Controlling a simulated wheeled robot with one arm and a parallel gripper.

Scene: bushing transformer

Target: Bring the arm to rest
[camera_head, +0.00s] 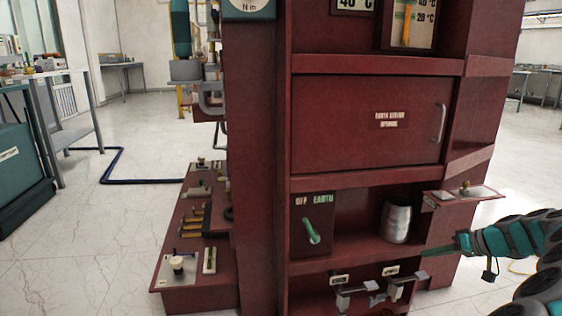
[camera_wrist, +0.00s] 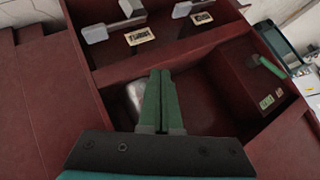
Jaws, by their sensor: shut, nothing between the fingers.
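My arm (camera_head: 505,238) reaches in from the right edge in the head view. My gripper (camera_head: 428,252) points left, in front of the lower right part of the dark red cabinet (camera_head: 258,150). In the wrist view the green fingers of my gripper (camera_wrist: 160,75) lie together, shut and empty. A silver cylinder (camera_head: 396,222) stands in the lower shelf bay near the fingertips. It shows partly behind the fingers in the wrist view (camera_wrist: 134,98). I cannot tell the exact gap.
A green handle (camera_head: 311,231) sits on the OFF/EARTH panel. Labelled metal levers (camera_head: 358,296) stick out below the bay. A small side shelf (camera_head: 472,194) juts out above my gripper. A stepped red rack (camera_head: 200,240) stands left. Open floor (camera_head: 510,150) lies at the right.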

